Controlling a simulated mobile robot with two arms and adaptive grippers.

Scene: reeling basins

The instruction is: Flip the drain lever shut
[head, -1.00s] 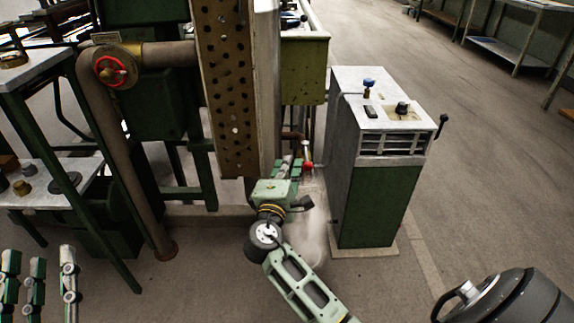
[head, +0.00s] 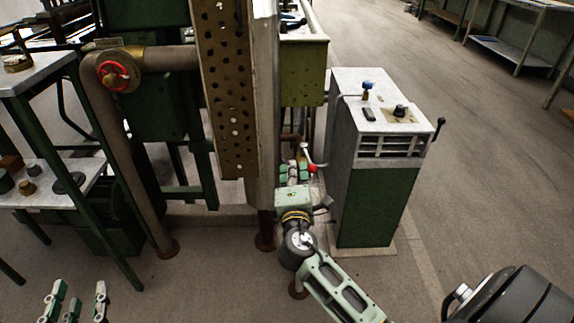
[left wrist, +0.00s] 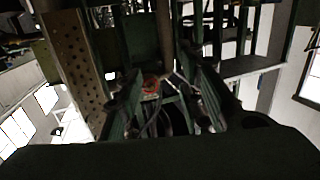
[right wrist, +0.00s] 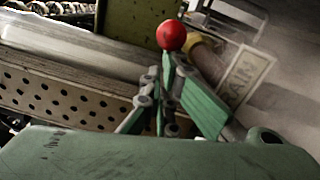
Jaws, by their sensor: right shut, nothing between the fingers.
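The drain lever has a red ball knob (head: 312,168) on a pale arm, low beside the post and left of the green cabinet. The knob shows large in the right wrist view (right wrist: 171,35), just beyond my fingertips. My right gripper (head: 292,170) is shut and empty, immediately left of the knob in the head view. I cannot tell whether its tips touch the lever. My left gripper (head: 76,292) is at the lower left, its fingers apart and empty, far from the lever. It also shows open in the left wrist view (left wrist: 162,90).
A green cabinet (head: 375,200) with a pale top stands right of the lever. A perforated post (head: 232,110) rises to the left. A red handwheel (head: 113,75) sits on a thick pipe. A blurred tag (right wrist: 248,75) is near the knob. Floor is open at right.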

